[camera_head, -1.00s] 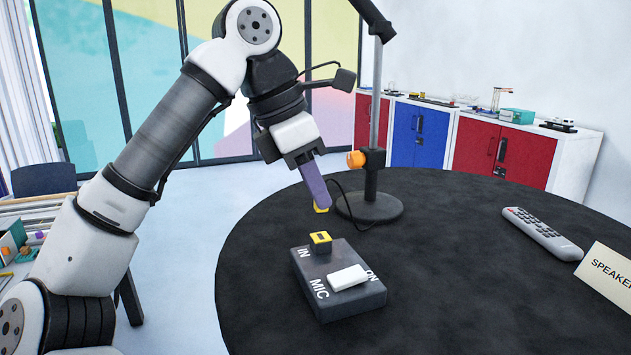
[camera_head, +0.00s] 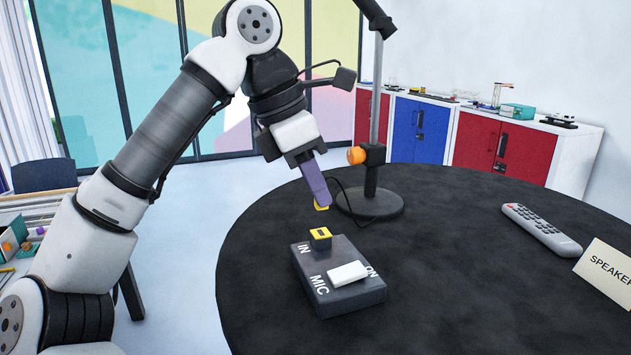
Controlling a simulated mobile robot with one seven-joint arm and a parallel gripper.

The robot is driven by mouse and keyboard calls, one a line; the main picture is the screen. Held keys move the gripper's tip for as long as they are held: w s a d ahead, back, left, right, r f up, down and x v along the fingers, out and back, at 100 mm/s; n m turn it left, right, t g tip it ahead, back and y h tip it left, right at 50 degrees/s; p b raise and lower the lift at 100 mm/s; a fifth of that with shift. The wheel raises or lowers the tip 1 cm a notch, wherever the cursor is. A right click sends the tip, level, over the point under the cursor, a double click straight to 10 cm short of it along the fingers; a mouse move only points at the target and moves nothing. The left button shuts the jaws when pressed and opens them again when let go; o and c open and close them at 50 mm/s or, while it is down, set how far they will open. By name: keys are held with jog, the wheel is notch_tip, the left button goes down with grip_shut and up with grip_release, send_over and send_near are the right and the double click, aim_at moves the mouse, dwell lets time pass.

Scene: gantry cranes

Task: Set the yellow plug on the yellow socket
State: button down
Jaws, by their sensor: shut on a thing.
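The yellow plug (camera_head: 321,206) shows as a small yellow piece at the tip of my gripper (camera_head: 318,195). My gripper is shut on it, and the fingers cover most of it. The yellow socket (camera_head: 320,236) stands up from the top of a dark grey box (camera_head: 343,299), at its back end beside the word IN. The plug is above the socket in the picture, with a gap between them. It seems a little behind the socket; the exact depth is hard to tell.
The box also bears a white switch (camera_head: 347,273) marked ON. A microphone stand (camera_head: 372,204) with an orange knob (camera_head: 356,155) and a cable stands close behind my gripper. A remote (camera_head: 541,231) and a SPEAKER card (camera_head: 606,272) lie right on the round black table (camera_head: 450,290). Its middle is clear.

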aim_at(315, 206)
jog(key=shift+f+b, duration=0.7)
jog(key=shift+f, duration=1.2)
dwell(2.6)
jog(key=c, duration=0.8)
grip_release()
jog(key=shift+r, duration=0.1)
jog(key=shift+r+p, duration=3.2)
jog(key=shift+r, duration=0.25)
